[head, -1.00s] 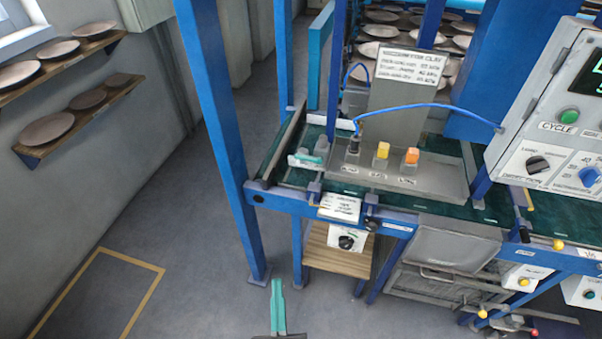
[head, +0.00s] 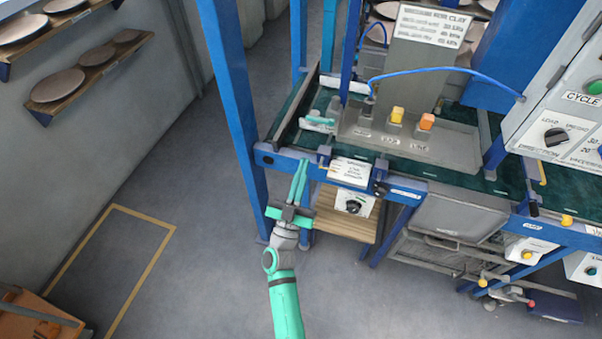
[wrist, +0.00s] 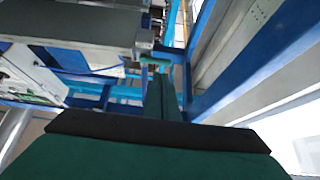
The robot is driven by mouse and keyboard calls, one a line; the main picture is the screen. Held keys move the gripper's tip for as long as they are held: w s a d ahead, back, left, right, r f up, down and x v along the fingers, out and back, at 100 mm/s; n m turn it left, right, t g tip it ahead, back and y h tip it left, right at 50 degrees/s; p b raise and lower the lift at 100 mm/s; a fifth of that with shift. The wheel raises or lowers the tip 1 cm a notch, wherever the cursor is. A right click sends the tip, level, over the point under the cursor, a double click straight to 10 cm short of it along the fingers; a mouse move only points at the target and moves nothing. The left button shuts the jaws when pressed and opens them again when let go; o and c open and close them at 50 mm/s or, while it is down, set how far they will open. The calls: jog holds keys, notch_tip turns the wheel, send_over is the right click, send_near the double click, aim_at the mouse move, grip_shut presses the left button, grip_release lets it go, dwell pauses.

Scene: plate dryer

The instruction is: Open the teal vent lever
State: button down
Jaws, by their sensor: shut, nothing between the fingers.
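A small teal lever-like piece (head: 320,120) sits at the left end of the dark green belt, beside a grey bracket; I take it for the vent lever. In the wrist view a teal piece (wrist: 156,62), probably the same one, shows just beyond my fingertips. My gripper (head: 302,164) is shut and empty, its teal fingers together and pointing up at the blue front rail, below and left of the lever. In the wrist view my fingers (wrist: 162,82) point toward the piece. I cannot tell whether they touch it.
A blue post (head: 232,120) stands close to the left of my gripper. A white label plate (head: 350,172) and a dial box (head: 351,201) are right of it. A grey panel with yellow and orange buttons (head: 410,135) lies behind.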

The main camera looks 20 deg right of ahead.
aim_at(320, 120)
jog(key=x, duration=1)
jog(key=shift+d, duration=0.1)
